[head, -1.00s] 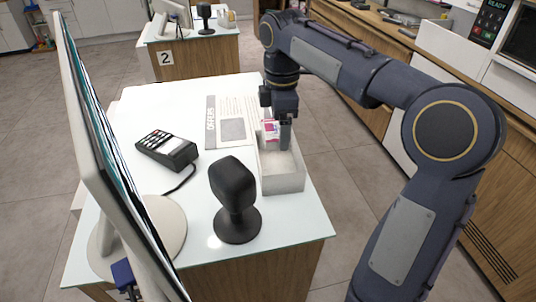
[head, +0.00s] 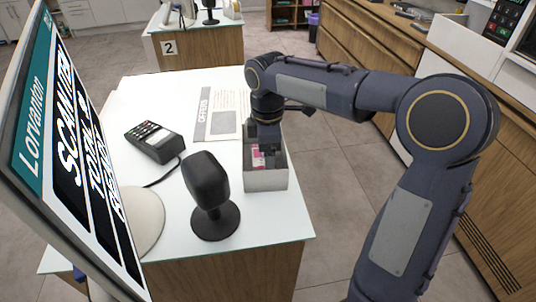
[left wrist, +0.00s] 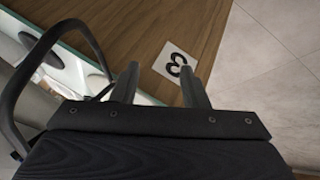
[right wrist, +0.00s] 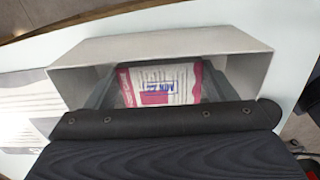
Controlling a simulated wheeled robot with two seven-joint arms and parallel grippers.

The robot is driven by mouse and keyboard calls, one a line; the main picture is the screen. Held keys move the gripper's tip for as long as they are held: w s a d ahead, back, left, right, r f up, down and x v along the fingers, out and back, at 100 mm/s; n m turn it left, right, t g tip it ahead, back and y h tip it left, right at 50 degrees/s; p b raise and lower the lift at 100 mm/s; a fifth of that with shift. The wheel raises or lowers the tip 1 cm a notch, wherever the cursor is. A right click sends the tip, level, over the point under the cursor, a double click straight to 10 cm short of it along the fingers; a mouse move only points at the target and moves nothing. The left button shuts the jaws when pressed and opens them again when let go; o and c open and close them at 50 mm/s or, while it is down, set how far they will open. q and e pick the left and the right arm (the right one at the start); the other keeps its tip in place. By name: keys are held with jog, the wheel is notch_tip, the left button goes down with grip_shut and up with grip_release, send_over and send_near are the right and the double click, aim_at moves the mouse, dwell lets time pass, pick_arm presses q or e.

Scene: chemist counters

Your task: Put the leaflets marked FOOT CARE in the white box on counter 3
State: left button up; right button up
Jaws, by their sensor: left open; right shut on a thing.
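The white box (head: 266,181) stands open near the right edge of the counter top. My right gripper (head: 266,150) reaches down into it from above. In the right wrist view, its fingers are shut on a pink and white stack of leaflets (right wrist: 160,88), inside the box walls (right wrist: 75,72). The leaflets also show as a small pink patch in the head view (head: 257,158). Their title is not readable. My left gripper (left wrist: 158,72) is open and empty, near the counter's wooden side with the label 3 (left wrist: 175,61).
On this counter (head: 215,253) stand a monitor (head: 85,140) at left, a black scanner (head: 208,185) and a card terminal (head: 155,142). An OFFERS sheet (head: 222,118) lies left of the box. Counter 2 (head: 200,48) is behind, with floor between.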

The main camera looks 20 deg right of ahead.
jog(key=shift+f, duration=0.3)
jog(key=shift+f, duration=0.15)
jog(key=o, duration=1.1)
